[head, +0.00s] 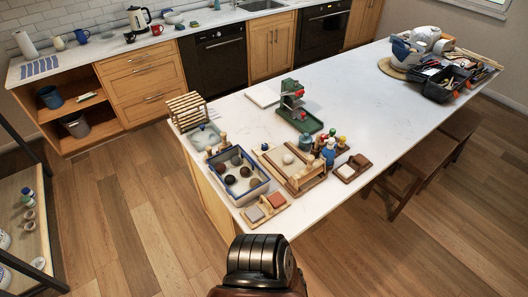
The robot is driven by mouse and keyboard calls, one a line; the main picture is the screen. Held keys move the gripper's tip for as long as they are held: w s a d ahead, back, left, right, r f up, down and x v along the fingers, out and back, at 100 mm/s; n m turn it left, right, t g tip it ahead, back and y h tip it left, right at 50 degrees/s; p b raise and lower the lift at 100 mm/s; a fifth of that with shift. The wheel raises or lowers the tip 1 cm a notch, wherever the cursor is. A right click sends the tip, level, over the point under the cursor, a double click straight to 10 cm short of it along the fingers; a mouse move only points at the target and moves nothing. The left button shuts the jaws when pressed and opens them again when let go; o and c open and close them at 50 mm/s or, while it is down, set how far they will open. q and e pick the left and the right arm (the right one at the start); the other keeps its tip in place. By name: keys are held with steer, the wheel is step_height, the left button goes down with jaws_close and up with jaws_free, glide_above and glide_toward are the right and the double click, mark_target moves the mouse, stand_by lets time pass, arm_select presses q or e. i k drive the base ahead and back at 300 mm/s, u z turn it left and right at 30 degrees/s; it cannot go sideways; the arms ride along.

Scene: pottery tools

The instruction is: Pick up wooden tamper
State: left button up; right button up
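I cannot pick out the wooden tamper for certain. Small upright wooden pieces (223,140) stand near the left edge of the white island counter (350,90), by a grey-green tray (203,137). They are too small to identify. A wooden stand (307,179) with small bottles and round-topped pieces behind it is at the near middle of the counter. Neither of my grippers shows in the head view.
A blue-rimmed tray (238,178) holds several round lumps. A slatted wooden rack (187,110), a green-and-red device (295,105) and a white slab (263,96) stand behind. A black toolbox (442,83) is at the far right. The counter's middle is clear; stools (408,170) stand along its right side.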

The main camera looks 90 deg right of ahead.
mark_target(209, 150)
steer(key=z, duration=2.95)
steer(key=i, duration=0.45)
